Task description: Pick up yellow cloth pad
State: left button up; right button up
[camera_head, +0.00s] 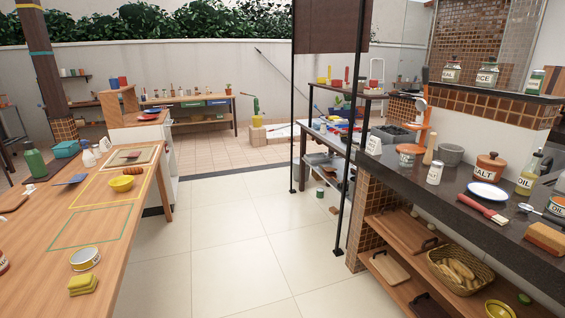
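The yellow cloth pad (83,285) lies near the front right edge of the wooden table at the left. It looks like a small folded stack of yellow cloth, flat on the table top. Neither of my grippers shows in the head view, so nothing is seen touching the pad.
A black-framed screen post (348,200) stands beside the counter.

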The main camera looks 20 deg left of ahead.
aim_at(82, 284)
jog(key=i+u, duration=0.2)
jog(key=u, duration=0.3)
jog(key=i+u, duration=0.25)
jog(key=u, duration=0.25)
jog(key=i+l+u, duration=0.1)
jog(key=u, duration=0.35)
jog(key=i+l+u, duration=0.2)
jog(key=u, duration=0.3)
jog(key=i+l+u, duration=0.2)
jog(key=u, duration=0.3)
jog(key=l+u, duration=0.35)
jog(key=u, duration=0.15)
jog(key=i, duration=0.05)
